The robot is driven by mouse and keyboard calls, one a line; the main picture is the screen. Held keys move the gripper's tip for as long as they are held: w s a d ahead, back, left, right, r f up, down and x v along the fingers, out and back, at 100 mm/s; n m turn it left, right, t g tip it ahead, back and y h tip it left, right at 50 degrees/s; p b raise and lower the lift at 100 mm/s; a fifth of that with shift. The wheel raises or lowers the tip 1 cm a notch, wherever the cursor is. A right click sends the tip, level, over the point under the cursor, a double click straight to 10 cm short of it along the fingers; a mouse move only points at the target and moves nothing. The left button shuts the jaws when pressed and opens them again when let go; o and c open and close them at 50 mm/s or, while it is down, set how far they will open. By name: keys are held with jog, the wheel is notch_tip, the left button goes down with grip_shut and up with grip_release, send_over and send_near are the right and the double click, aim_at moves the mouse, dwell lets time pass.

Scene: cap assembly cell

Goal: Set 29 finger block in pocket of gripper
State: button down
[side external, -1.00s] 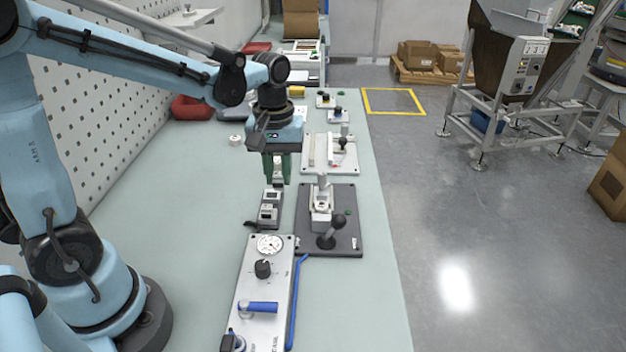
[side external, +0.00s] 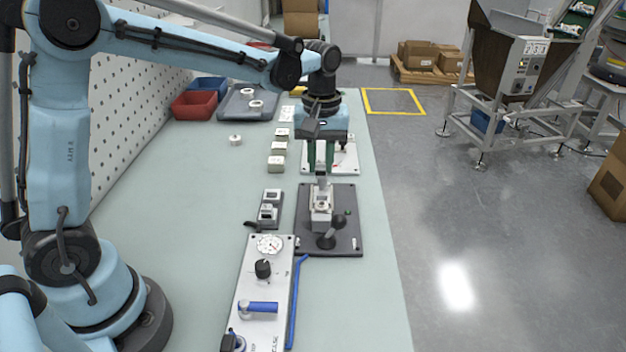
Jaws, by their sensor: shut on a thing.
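My gripper (side external: 320,163), with green fingers, is over the back part of a dark fixture plate (side external: 348,226). It is shut on a small pale block, probably the finger block, which is mostly hidden between the fingers. A light metal gripper unit (side external: 321,208) stands on the plate, just below and in front of my fingers. Its pocket is too small to make out, and I cannot tell whether the held block touches it. A black ball-handled lever (side external: 334,230) is at the front of the plate.
A dark stand (side external: 270,212) with pale pieces is left of the plate. Several pale blocks (side external: 277,163) line the table behind it. A gauge panel (side external: 265,285) with a blue handle is in front. Red bin (side external: 194,105) and grey tray (side external: 246,112) are at back left.

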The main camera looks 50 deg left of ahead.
aim_at(322, 187)
jog(key=shift+w+f, duration=0.3)
jog(key=shift+w, duration=0.05)
jog(key=shift+f, duration=2.7)
jog(key=shift+f, duration=0.8)
jog(key=c, duration=0.9)
grip_release()
